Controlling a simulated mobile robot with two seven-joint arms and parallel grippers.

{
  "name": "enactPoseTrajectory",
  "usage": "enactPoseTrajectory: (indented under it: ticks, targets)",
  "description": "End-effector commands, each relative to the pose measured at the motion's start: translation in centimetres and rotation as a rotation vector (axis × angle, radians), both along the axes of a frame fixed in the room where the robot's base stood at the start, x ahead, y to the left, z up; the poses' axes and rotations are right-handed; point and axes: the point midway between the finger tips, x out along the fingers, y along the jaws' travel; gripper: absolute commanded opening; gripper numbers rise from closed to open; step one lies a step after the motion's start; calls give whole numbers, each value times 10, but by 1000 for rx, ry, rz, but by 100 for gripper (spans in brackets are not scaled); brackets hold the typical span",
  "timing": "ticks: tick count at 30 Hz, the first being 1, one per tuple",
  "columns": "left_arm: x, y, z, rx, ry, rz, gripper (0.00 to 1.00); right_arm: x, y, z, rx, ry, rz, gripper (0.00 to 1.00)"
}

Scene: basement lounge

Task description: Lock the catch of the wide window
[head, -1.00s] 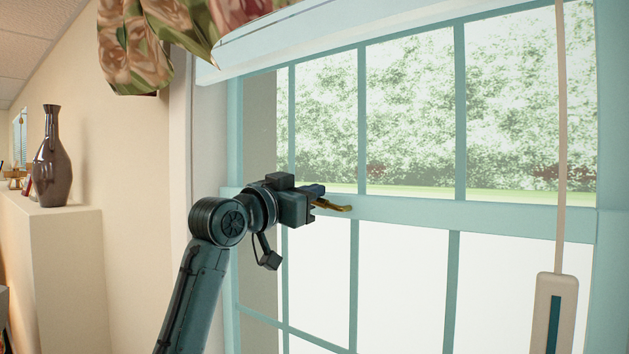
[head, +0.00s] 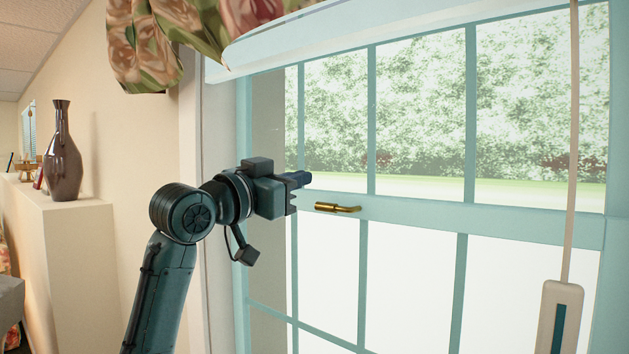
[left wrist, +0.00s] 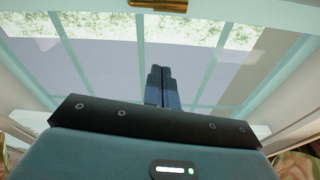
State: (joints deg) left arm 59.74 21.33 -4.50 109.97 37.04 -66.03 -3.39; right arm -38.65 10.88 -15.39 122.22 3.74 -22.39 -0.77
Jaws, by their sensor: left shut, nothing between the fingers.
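The wide window (head: 420,209) has a teal frame with several panes and a horizontal middle rail. A brass catch (head: 337,208) sits on that rail, its handle lying roughly along the rail and pointing right. The catch also shows at the top edge of the left wrist view (left wrist: 157,5), partly cut off. My left gripper (head: 304,179) is shut and empty, a little left of and above the catch in the head view, apart from it. Its closed fingers (left wrist: 162,85) show in the left wrist view, in front of the panes. My right gripper is not in view.
A floral valance (head: 190,40) hangs above the window. A cord with a pale handle (head: 562,310) hangs in front of the right side. A dark vase (head: 63,160) stands on a ledge (head: 85,250) at the left.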

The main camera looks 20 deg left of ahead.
Motion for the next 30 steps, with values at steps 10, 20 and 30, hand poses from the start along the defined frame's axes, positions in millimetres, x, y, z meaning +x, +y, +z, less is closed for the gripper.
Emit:
enactPoseTrajectory:
  ticks: [10, 20, 30]
  targets:
    - [-19, 8, -3, 0, 2, 0, 0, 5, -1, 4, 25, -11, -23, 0]
    - [-19, 8, -3, -1, 1, 0, 0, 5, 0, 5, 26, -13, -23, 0]
    - [13, -3, -96, -15, 127, 24, 0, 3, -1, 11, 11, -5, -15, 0]
